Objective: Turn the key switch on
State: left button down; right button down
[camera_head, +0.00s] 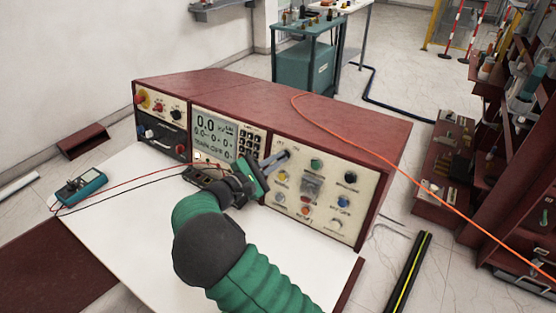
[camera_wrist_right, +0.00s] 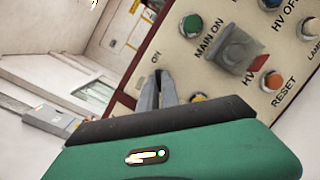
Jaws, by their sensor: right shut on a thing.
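The key switch is at the upper left of the cream control panel (camera_head: 323,222). The switch itself is hidden behind my fingers, so I cannot see which way it is turned. My right gripper (camera_head: 284,156) reaches the panel there, its fingers shut on the key switch. In the right wrist view the two grey fingers (camera_wrist_right: 159,80) meet the panel below an "ON" label. A green button (camera_wrist_right: 191,26) marked "MAIN ON" sits beside them; it also shows in the head view (camera_head: 316,164). My left gripper is not in view.
The red console (camera_head: 350,115) also carries a meter display (camera_head: 213,135). A clear cover (camera_wrist_right: 232,46) stands out from the panel near the fingers. An orange cable (camera_head: 400,171) crosses the console's right side.

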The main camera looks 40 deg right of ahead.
jog(key=shift+a+f, duration=0.1)
jog(key=shift+f, duration=0.15)
jog(key=c, duration=1.7)
grip_release()
jog(key=shift+c, duration=0.2)
jog(key=shift+o, duration=0.8)
jog(key=shift+a+r, duration=0.1)
jog(key=shift+r, duration=0.1)
